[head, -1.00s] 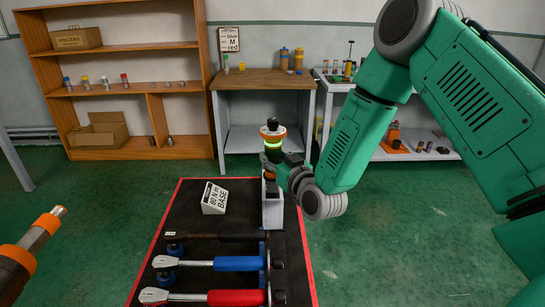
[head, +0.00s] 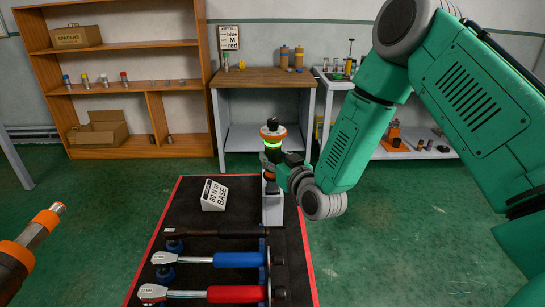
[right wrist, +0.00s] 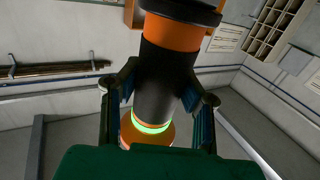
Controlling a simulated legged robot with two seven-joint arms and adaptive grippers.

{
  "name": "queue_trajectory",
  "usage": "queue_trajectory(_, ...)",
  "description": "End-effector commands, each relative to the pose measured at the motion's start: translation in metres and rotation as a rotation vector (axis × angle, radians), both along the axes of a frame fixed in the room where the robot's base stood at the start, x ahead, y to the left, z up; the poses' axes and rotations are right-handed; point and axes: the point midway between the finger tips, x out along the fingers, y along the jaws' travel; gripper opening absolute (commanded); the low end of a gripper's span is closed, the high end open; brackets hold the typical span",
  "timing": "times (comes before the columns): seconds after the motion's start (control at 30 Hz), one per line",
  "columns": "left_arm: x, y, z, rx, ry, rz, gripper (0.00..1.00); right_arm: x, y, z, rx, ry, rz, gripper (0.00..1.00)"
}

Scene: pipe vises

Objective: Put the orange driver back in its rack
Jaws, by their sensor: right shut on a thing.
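The orange driver (head: 272,134), orange and black with a glowing green ring, stands roughly upright in the head view. My right gripper (right wrist: 158,88) is shut around its dark body, with a finger on each side in the right wrist view. The driver's orange and black body (right wrist: 172,35) fills the middle of that view. A pale grey upright holder (head: 273,210) stands on the dark mat directly below the driver in the head view. The driver's lower end is partly hidden by my gripper, so I cannot tell whether it touches the holder. My left gripper is not in view.
An orange and grey tool-like part (head: 35,240) is at the lower left. Shelves and a bench stand behind; the green floor at right is open.

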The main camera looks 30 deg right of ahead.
Motion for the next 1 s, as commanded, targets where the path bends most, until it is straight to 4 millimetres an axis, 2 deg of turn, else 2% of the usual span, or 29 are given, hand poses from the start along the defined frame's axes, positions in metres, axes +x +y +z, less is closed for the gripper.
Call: queue_trajectory(1.0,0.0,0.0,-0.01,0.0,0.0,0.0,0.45,0.001,0.0,-0.011,0.0,-0.006,0.0,0.0)
